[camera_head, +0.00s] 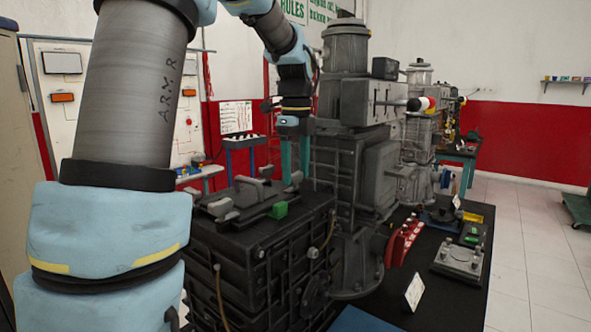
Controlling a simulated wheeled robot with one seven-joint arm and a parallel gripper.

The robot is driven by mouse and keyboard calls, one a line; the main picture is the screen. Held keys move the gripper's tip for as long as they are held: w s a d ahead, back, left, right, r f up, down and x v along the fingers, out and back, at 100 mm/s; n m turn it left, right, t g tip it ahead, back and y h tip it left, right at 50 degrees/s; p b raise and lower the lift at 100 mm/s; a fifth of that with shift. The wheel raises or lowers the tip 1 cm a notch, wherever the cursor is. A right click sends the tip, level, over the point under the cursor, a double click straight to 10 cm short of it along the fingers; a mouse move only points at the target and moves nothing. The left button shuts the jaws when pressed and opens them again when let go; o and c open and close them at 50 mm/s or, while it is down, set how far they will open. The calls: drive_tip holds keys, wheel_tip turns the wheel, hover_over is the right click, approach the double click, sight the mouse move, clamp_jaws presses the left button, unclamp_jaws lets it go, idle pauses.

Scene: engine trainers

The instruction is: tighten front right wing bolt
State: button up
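A dark engine block (262,245) stands in front of me with a cover plate (245,197) on top. Grey wing-shaped bolts sit around this cover; one wing bolt (222,207) is at its near left and another (265,172) at its far side. A grey bolt-like part (296,178) lies at the cover's far right, close to my fingertips. My gripper (295,172) points down over that far right part, with its two teal fingers apart. I cannot tell whether the fingertips touch the part. Which bolt is the front right one is not clear.
A tall grey engine (350,150) rises just right of my gripper. A black table (440,300) holds a red part (402,242) and a metal plate (459,258). Open floor (535,270) lies at the right.

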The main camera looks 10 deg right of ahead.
sight(296, 173)
drive_tip(key=shift+o, duration=1.4)
wheel_tip(296, 173, up, 11)
drive_tip(key=b, duration=0.1)
drive_tip(key=shift+b, duration=0.3)
drive_tip(key=shift+f, duration=0.1)
